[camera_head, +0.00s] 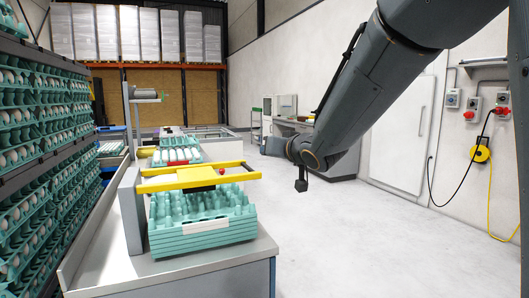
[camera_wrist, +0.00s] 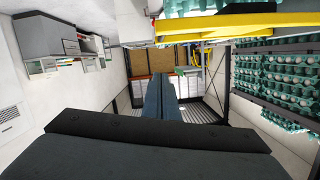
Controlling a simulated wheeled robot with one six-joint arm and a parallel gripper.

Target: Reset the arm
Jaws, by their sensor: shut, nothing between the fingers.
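My arm comes in from the upper right in the head view. My gripper (camera_head: 268,146) points away from the camera, held above floor level to the right of the table. In the wrist view, which is upside down, the gripper's dark fingers (camera_wrist: 156,88) are together with nothing seen between them. The gripper is apart from the stack of teal egg trays (camera_head: 203,243) and from the yellow frame (camera_head: 195,180) above it.
The grey table (camera_head: 150,277) stands at left, with a conveyor carrying eggs (camera_head: 177,156) behind it. Racks of egg trays (camera_head: 40,130) line the left side. A workbench (camera_head: 330,165) stands beyond the gripper. The floor (camera_head: 350,240) at right is clear.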

